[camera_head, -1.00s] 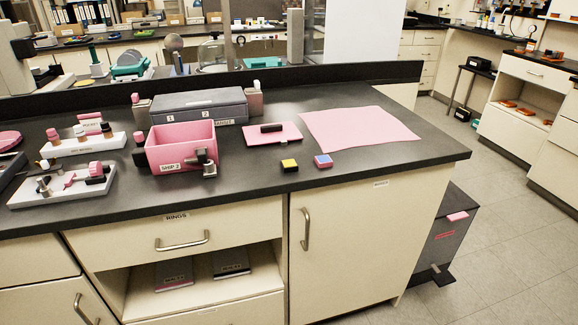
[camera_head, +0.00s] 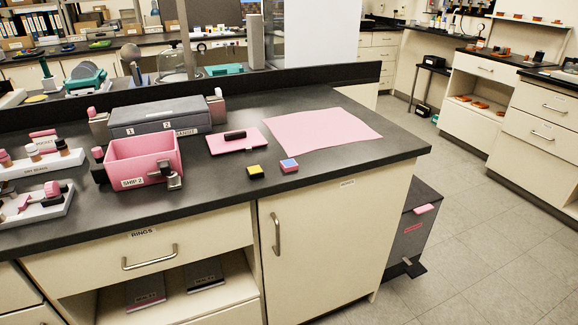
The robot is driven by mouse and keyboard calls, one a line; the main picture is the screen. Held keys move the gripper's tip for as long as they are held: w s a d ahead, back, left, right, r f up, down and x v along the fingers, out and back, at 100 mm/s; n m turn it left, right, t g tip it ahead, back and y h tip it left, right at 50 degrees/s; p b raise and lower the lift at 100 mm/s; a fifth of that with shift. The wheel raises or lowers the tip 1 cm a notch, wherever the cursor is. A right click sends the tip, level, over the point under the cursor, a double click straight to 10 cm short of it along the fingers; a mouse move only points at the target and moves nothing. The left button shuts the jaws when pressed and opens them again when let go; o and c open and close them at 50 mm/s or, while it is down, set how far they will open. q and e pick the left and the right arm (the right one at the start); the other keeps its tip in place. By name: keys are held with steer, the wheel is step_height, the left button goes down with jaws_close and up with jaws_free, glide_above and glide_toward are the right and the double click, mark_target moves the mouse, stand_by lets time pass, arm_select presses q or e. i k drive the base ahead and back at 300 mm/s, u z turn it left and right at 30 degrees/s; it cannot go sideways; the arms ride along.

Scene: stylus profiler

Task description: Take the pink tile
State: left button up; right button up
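A small square tile with pink sides and a blue top (camera_head: 289,165) lies flat on the dark bench top (camera_head: 330,166), near its front edge. Just left of it, apart, lies a similar tile with black sides and a yellow top (camera_head: 255,172). Neither of my grippers is in view.
Behind the tiles lie a pink plate with a black handle (camera_head: 225,145) and a large pink sheet (camera_head: 325,130). An open pink box marked SHIP 2 (camera_head: 128,167) stands left, before a grey case (camera_head: 150,119). A dark bin (camera_head: 412,235) stands right of the bench.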

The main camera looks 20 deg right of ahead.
mark_target(289, 165)
steer(key=u, duration=3.4)
steer(key=k, duration=1.95)
steer(key=z, duration=0.7)
